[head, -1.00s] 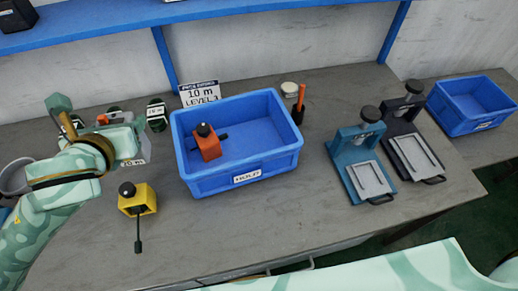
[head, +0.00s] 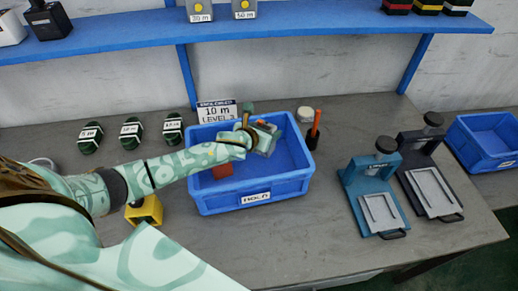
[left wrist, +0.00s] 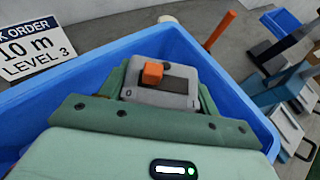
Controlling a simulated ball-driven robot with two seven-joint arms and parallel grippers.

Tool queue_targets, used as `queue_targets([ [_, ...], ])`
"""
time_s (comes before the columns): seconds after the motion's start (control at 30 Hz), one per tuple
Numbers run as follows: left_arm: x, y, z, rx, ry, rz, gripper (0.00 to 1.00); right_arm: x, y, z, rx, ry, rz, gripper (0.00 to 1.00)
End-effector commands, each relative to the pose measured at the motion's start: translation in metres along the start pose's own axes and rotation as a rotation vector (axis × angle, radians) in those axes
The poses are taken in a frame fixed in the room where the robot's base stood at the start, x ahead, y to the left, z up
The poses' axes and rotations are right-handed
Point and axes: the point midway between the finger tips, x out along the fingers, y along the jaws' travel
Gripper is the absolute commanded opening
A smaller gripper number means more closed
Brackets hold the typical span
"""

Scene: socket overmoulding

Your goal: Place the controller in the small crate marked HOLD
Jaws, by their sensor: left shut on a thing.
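The controller, a grey box with an orange knob (left wrist: 153,72), is between the fingers of my left gripper (left wrist: 160,95) in the left wrist view. In the head view my left gripper (head: 256,135) reaches over the far part of the blue crate marked HOLD (head: 256,197), with the grey controller (head: 268,146) in it. The gripper is shut on the controller, over the crate's opening. I cannot tell whether the controller touches the crate floor. The crate's blue rim also shows in the left wrist view (left wrist: 85,78). My right gripper is not in view.
An orange-red block (head: 222,172) is in the crate, partly hidden by my arm. A yellow block (head: 148,211) is left of it. An order sign (head: 216,111), a jar (head: 304,115) and an orange-handled tool (head: 317,120) stand behind. Two presses (head: 372,190) are at right.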

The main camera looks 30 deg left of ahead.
Motion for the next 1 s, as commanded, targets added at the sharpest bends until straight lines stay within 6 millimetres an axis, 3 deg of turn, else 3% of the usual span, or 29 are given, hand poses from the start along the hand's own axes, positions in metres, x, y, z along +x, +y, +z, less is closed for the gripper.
queue_targets([
  [0.03, 0.007, 0.0, -0.012, -0.002, 0.003, 0.001, 0.36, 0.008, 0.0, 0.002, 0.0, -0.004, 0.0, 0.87],
  [0.43, 0.03, 0.0, -0.055, -0.003, 0.002, 0.001, 0.36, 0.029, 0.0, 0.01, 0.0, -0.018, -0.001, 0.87],
  [0.8, 0.031, 0.0, -0.056, 0.0, -0.001, 0.001, 0.36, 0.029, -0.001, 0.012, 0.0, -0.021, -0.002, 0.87],
  [0.83, 0.031, 0.0, -0.056, 0.0, -0.001, 0.001, 0.67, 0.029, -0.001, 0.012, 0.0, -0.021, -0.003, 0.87],
  [0.9, 0.03, 0.0, -0.056, 0.0, -0.001, 0.001, 0.83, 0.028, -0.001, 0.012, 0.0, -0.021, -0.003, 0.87],
  [1.0, 0.03, 0.0, -0.056, -0.001, -0.001, 0.001, 0.83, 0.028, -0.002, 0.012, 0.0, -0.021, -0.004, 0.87],
])
